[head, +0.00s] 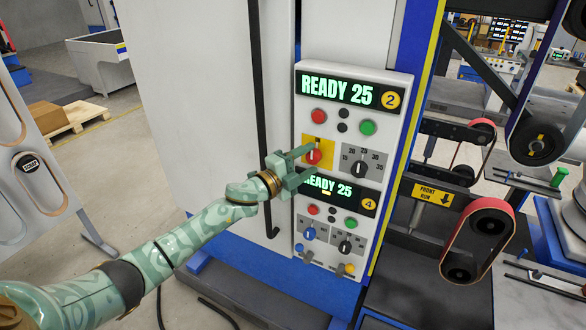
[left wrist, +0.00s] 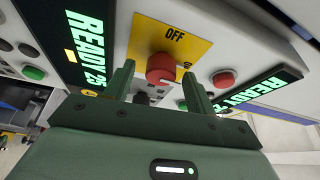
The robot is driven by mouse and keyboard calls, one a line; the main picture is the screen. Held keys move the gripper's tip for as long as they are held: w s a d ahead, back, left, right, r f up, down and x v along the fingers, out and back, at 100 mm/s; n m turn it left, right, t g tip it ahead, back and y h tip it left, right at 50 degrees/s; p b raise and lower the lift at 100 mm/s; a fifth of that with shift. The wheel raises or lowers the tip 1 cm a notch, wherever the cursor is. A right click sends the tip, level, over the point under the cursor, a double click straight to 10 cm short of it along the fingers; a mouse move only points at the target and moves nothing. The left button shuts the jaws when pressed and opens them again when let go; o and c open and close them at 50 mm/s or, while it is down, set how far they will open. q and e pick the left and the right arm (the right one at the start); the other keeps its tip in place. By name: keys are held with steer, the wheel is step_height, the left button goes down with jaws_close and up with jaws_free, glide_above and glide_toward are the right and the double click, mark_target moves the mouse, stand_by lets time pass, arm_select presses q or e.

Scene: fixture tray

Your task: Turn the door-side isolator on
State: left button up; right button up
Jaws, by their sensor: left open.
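The isolator is a red rotary knob (head: 314,157) on a yellow plate (head: 325,142) at the left, door side of the upper control panel, below the READY 25 display. In the left wrist view the red knob (left wrist: 160,68) stands on the yellow plate (left wrist: 198,45), with OFF printed on it. I cannot tell which way the knob points. My left gripper (head: 306,161) is in front of the knob and hides part of the plate. In the left wrist view its open fingers (left wrist: 160,82) stand on either side of the knob, with nothing visibly clamped. My right gripper is not in view.
A numbered selector dial (head: 359,168) is just right of the plate. Red (head: 319,116) and green (head: 368,128) buttons sit above. A second panel marked 4 with a blue knob (head: 309,233) is below. The white door's black handle (head: 262,120) is left of the panel.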

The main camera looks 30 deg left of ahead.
arm_select(q)
steer(key=v, duration=1.6)
steer(key=shift+b, duration=0.4)
steer(key=shift+f, duration=0.1)
